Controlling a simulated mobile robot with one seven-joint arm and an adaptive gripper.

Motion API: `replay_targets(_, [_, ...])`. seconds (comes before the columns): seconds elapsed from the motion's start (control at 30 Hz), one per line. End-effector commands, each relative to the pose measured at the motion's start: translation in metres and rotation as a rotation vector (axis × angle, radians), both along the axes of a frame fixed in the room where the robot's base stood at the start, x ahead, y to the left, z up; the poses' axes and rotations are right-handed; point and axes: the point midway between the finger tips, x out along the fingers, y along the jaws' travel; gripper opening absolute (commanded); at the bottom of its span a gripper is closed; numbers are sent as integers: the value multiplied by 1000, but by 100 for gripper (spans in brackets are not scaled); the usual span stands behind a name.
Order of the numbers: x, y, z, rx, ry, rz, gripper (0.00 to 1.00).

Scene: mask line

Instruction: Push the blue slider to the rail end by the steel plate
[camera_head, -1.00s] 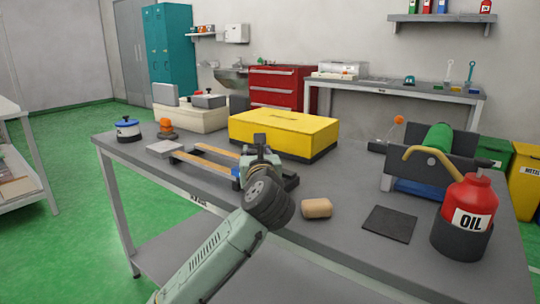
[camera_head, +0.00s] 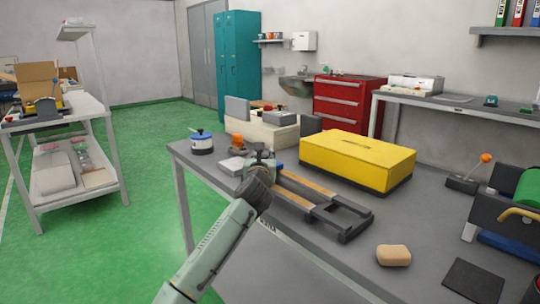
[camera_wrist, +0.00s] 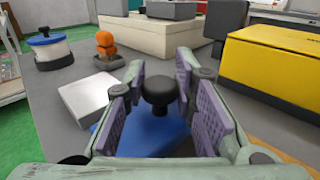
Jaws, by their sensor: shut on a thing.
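The blue slider (camera_wrist: 140,138) has a black knob (camera_wrist: 160,92) that stands between my fingers in the wrist view. My gripper (camera_head: 261,158) is shut on this knob. The slider is at the left end of the rail (camera_head: 310,187), close to the pale steel plate (camera_wrist: 92,98). The plate (camera_head: 232,166) lies just left of that end in the head view. My gripper hides much of the slider and the exact gap to the rail's end.
A yellow case (camera_head: 357,160) stands behind the rail. An orange-knobbed piece (camera_head: 237,142) and a blue-lidded tin (camera_head: 202,143) stand beyond the plate. A tan block (camera_head: 393,255) and dark mat (camera_head: 473,282) lie at right.

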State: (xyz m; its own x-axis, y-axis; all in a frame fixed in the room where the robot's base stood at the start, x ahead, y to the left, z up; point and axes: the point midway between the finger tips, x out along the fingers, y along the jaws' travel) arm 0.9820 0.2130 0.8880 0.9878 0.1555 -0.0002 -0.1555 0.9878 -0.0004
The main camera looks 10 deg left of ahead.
Motion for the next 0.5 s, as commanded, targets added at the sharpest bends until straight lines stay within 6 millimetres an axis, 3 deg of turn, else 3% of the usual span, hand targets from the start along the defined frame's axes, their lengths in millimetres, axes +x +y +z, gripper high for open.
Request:
replay_targets(0.43, [2, 6, 1, 1, -2, 7, 0])
replay_targets(0.47, [2, 6, 1, 1, -2, 7, 27])
replay_targets(0.5, [2, 7, 1, 1, -2, 7, 29])
